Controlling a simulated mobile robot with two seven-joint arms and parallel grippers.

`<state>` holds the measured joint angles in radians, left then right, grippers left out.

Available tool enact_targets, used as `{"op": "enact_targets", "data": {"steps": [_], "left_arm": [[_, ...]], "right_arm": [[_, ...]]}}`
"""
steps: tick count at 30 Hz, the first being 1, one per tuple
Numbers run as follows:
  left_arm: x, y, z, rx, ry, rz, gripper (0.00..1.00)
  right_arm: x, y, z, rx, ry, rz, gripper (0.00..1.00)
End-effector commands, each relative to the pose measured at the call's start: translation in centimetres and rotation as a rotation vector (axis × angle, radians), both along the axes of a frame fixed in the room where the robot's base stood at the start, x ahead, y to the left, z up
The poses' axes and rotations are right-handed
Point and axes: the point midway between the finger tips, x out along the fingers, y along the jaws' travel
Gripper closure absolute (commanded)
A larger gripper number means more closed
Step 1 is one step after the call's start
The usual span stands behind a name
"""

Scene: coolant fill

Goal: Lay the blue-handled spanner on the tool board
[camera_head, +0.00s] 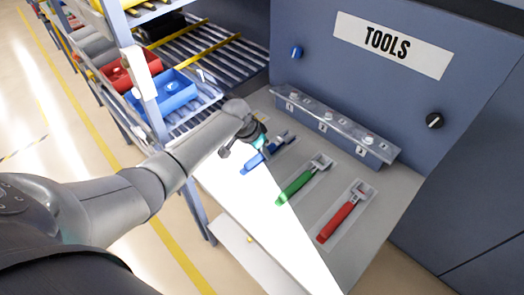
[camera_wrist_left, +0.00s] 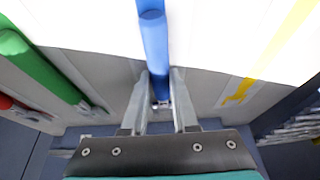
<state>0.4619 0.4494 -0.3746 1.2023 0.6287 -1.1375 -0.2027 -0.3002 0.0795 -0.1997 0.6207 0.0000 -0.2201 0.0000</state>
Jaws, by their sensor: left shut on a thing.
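The blue-handled spanner (camera_head: 250,163) is at the left end of the row of spanners in the head view, its head toward the back. My left gripper (camera_head: 256,141) is over it and shut on it; in the left wrist view the blue handle (camera_wrist_left: 154,40) runs between the two fingers (camera_wrist_left: 160,80). The tool board (camera_head: 383,205) is the grey sloping surface below the TOOLS sign. I cannot tell whether the blue-handled spanner touches the board. My right gripper is not in view.
A green-handled spanner (camera_head: 296,185) and a red-handled spanner (camera_head: 342,218) lie on pale patches to the right. A numbered rail (camera_head: 335,128) with knobs stands behind them. A roller rack with a blue bin (camera_head: 175,90) and a red bin (camera_head: 130,70) stands left.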

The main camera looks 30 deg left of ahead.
Motion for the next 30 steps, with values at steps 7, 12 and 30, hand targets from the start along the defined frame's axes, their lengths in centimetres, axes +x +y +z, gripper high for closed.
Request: {"op": "enact_targets", "data": {"steps": [7,12,30], "left_arm": [[-0.8,-0.2,-1.2,0.001,0.024,-0.001,0.47],[-0.9,-0.4,-1.3,-0.003,0.028,-0.003,0.43],[-1.6,0.0,2.6,-0.003,0.02,-0.004,0.43]], "right_arm": [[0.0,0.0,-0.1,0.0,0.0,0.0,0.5],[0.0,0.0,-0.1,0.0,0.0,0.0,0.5],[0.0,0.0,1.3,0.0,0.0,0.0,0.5]]}}
